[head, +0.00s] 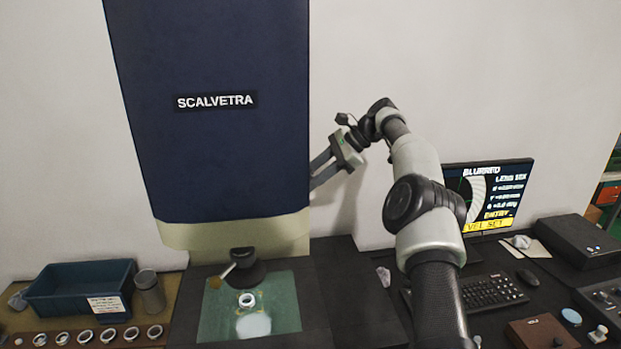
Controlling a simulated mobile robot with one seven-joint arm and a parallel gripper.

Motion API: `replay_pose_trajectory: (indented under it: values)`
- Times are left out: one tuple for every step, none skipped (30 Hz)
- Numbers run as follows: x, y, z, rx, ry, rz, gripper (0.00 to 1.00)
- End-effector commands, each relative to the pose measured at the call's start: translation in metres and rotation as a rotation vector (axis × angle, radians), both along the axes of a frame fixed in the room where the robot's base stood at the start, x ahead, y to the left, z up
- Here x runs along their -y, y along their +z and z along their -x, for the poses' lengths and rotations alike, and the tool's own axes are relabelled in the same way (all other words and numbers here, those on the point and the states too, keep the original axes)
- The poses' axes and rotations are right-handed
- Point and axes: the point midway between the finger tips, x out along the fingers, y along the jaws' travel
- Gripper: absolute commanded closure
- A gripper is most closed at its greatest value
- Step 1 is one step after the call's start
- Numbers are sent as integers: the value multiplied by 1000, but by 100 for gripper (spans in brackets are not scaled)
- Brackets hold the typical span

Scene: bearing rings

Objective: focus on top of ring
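A small white bearing ring (247,300) lies on the green stage plate (285,300), below the dark lens of the blue SCALVETRA machine (215,130). The monitor (490,195) at the right reads "BLURRED" at its top and shows a pale curved band. My gripper (323,172) is up beside the machine's right side, well above and to the right of the ring. Two dark fingers show, with a gap between them, and nothing is visible in them. The fingertips are close to the machine's edge; I cannot tell if they touch it.
Several rings (109,335) sit in a row at the front left, by a blue bin (78,288) and a grey canister (149,292). A keyboard (480,292), mouse (528,278), brown box (542,332) and control panel (600,300) occupy the right desk.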

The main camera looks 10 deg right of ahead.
Motion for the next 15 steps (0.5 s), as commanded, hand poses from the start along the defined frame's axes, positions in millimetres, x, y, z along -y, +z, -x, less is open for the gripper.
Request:
replay_pose_trajectory:
  values:
    - [3, 1, -4, 1, -13, 4, 84]
    - [2, 1, -3, -5, -12, 6, 84]
    - [2, 0, -2, -12, -12, 7, 84]
    - [2, 1, -2, -16, -12, 9, 84]
    - [2, 1, -1, -21, -11, 10, 84]
    - [2, 1, -1, -23, -11, 11, 84]
    - [1, 1, 0, -28, -10, 12, 84]
    - [1, 1, 0, -30, -9, 12, 84]
    - [1, 1, 1, -34, -8, 14, 84]
    - [1, 0, 1, -35, -8, 15, 84]
    - [1, 1, 1, -37, -8, 16, 84]
    - [1, 1, 2, -38, -8, 16, 84]
    - [1, 1, 2, -39, -8, 17, 84]
    - [1, 1, 2, -40, -7, 17, 84]
    - [1, 1, 2, -40, -7, 17, 84]
